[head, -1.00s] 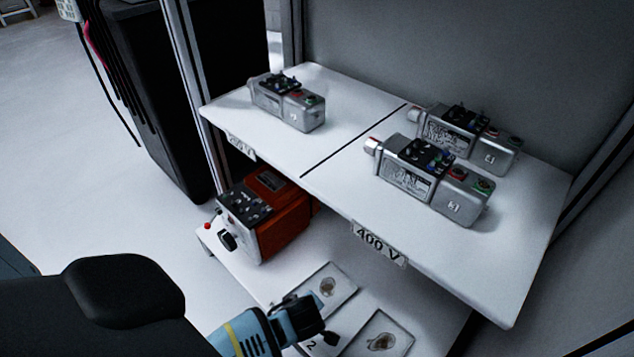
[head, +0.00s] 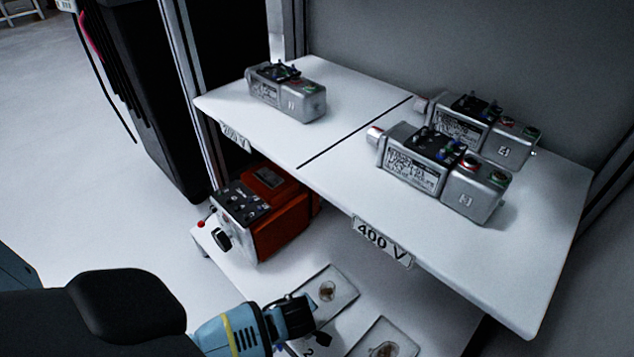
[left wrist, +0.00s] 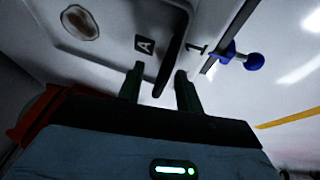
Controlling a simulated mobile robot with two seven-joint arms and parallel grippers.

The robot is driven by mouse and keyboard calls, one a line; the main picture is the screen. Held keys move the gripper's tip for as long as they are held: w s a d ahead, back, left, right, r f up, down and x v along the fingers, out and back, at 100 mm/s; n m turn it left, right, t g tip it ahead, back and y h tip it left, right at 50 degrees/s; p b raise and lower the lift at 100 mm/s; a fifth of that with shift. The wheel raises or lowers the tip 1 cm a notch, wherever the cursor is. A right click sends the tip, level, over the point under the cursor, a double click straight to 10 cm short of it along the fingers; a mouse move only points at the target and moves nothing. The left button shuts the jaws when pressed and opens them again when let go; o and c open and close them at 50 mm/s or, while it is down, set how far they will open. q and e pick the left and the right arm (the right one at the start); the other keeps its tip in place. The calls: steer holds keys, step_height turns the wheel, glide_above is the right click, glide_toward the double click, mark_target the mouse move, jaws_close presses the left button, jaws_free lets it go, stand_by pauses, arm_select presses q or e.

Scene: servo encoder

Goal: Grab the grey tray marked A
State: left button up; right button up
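In the left wrist view, the grey tray marked A (left wrist: 105,40) fills the upper left, its letter plate near the fingers. A brown round item lies in it. My left gripper (left wrist: 160,84) has its two dark fingers apart at the tray's near end; a dark edge of the tray shows between and beyond them. I cannot tell whether they touch it. In the head view, my left gripper (head: 312,330) is over the lower shelf beside two grey trays. The farther tray (head: 345,278) appears to be A, but no letter is readable there. My right gripper is out of view.
The upper shelf (head: 440,255), labelled 400 V, overhangs the lower one and carries several grey servo units. An orange device (head: 280,225) stands left of the trays. The other tray (head: 362,347) is nearer me. A blue knob (left wrist: 253,61) shows right of label 1.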

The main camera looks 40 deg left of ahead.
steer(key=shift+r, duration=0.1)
arm_select(q)
jaws_close()
steer(key=shift+r, duration=0.1)
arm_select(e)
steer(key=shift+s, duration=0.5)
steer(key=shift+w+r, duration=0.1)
